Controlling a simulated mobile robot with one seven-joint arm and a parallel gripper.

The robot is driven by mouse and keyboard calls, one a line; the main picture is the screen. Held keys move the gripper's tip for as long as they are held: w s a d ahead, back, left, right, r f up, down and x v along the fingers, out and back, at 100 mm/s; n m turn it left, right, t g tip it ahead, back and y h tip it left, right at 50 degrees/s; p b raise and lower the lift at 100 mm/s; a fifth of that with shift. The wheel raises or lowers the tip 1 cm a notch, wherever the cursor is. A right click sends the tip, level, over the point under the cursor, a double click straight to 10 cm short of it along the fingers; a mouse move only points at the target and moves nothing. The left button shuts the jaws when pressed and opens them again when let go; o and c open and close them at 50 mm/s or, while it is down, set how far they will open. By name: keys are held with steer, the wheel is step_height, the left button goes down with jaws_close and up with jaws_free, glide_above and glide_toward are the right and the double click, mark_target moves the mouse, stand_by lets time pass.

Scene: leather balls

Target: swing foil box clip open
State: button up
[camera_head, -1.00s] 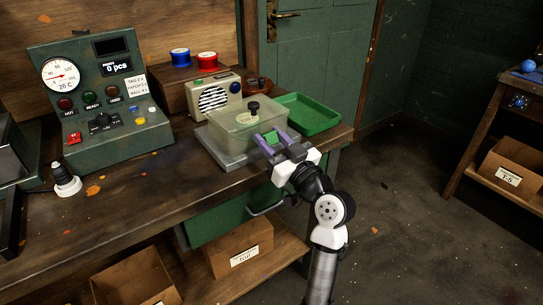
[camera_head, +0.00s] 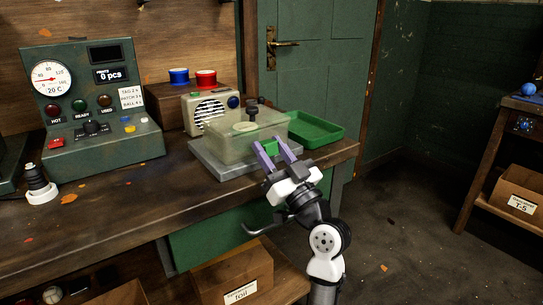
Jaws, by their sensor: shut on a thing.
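A bright green clip (camera_head: 271,148) shows at the box's front right, between my fingers. My gripper (camera_head: 268,149) has purple fingers and reaches the clip from the front right. It is shut on the green clip. The fingers partly hide the clip, and its exact angle is hard to tell.
A green tray (camera_head: 318,131) lies right behind the box. A beige speaker box (camera_head: 196,113) stands behind it on the left, and a green control panel (camera_head: 75,140) is further left. The bench's front edge (camera_head: 150,214) is below my gripper. Cardboard boxes, one labelled foil (camera_head: 235,278), sit underneath.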

steer(key=o, duration=0.8)
steer(key=shift+o, duration=0.2)
steer(key=shift+f, duration=0.15)
